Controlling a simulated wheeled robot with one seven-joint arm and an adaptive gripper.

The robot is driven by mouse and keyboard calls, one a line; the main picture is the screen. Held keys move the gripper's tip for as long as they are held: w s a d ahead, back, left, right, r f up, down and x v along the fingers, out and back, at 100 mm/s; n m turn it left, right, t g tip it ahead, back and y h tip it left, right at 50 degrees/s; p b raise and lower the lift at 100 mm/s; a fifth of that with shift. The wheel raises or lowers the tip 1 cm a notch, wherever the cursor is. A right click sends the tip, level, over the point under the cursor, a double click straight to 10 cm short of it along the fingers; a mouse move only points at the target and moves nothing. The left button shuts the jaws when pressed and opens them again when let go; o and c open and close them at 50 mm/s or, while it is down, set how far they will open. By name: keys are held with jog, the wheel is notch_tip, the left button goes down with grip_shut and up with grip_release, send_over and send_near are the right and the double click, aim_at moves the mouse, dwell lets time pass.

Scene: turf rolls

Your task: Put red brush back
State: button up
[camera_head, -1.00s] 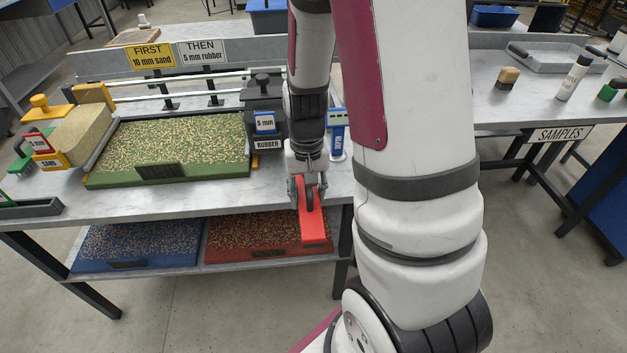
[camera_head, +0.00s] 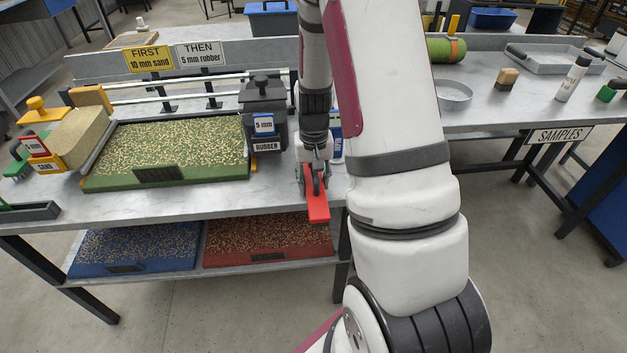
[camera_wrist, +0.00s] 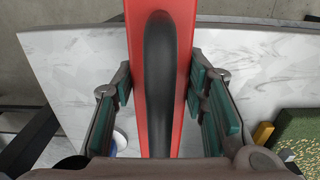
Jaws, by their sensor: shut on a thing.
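My gripper (camera_head: 314,178) is shut on the red brush (camera_head: 319,208), near the front right edge of the left bench. In the head view the brush's red end points toward the camera, over the bench's front edge. In the wrist view the red brush (camera_wrist: 159,85), with a black strip along its middle, lies lengthwise between the teal finger pads. Its underside is hidden, and I cannot tell whether it touches the bench.
A green turf tray (camera_head: 165,172), a dark rubber hopper (camera_head: 263,105) and a yellow-based sand box (camera_head: 50,160) stand on the bench. A dark narrow tray (camera_head: 28,212) lies at its left front. Blue and red turf trays fill the shelf below.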

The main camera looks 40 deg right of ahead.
jog(key=shift+f, duration=0.1)
jog(key=o, duration=1.4)
